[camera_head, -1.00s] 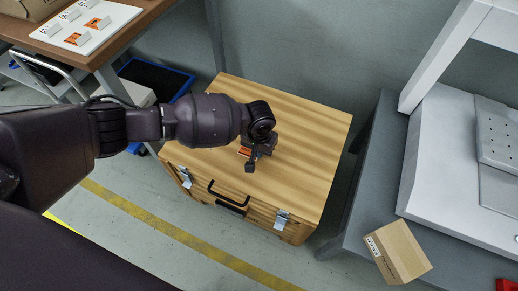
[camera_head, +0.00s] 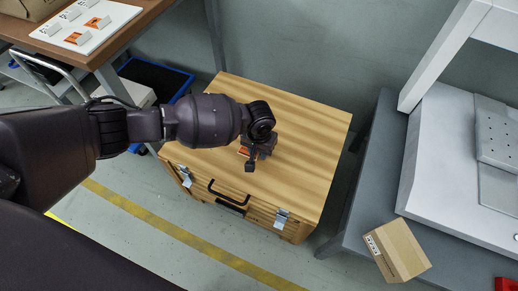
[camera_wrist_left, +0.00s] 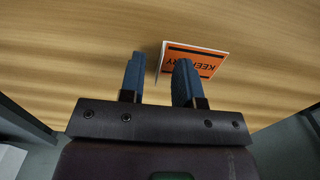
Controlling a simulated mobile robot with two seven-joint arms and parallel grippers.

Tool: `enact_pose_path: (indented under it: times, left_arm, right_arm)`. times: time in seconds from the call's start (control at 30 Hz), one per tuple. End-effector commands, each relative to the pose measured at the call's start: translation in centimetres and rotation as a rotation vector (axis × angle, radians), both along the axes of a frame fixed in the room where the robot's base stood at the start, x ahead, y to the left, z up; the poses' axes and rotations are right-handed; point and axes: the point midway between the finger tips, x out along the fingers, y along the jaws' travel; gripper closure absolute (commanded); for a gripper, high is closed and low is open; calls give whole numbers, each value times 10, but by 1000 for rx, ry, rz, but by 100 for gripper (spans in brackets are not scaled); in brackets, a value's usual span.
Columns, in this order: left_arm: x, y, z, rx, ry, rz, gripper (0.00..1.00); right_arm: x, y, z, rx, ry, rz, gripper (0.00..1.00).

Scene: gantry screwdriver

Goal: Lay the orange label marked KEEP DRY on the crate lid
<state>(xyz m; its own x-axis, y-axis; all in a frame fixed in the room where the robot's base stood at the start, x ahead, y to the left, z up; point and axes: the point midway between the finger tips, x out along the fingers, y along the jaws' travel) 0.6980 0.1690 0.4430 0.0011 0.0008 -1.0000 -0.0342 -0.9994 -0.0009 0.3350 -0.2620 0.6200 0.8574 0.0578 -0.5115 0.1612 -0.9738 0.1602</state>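The orange label (camera_wrist_left: 205,62) with a white edge, reading KEEP and part of DRY, is on the wooden crate lid (camera_head: 305,130). Its white folded edge stands beside the right finger in the left wrist view, and that finger hides part of the text. A small orange strip of the label (camera_head: 244,152) shows beside my left gripper (camera_head: 254,160) in the head view. In the left wrist view my left gripper (camera_wrist_left: 158,78) has its two fingers apart, with bare wood visible between them. Whether the label touches a finger is unclear. My right gripper is not in view.
A white board (camera_head: 112,18) with several white and orange labels lies on the brown table at upper left. The crate has a black handle (camera_head: 228,196) and metal latches in front. A grey bench (camera_head: 355,215) with a cardboard box (camera_head: 400,250) stands at right.

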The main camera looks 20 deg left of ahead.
Motion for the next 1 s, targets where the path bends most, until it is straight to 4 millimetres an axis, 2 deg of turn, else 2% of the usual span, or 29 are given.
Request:
enact_pose_path:
  times: [0.13, 0.4, 0.6, 0.8, 1.0]
  left_arm:
    - [1, 0, 4, 0, -2, 0, 69]
    - [5, 0, 59, 0, -14, 1, 69]
    - [3, 0, 92, -1, -12, 0, 69]
    - [1, 0, 107, 0, -5, 0, 69]
    - [0, 0, 108, 0, 0, 0, 69]
  right_arm:
    - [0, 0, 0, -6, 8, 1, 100]
    - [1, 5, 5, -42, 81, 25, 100]
    - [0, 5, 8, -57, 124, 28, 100]
    - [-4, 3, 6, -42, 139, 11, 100]
    - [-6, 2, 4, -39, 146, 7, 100]
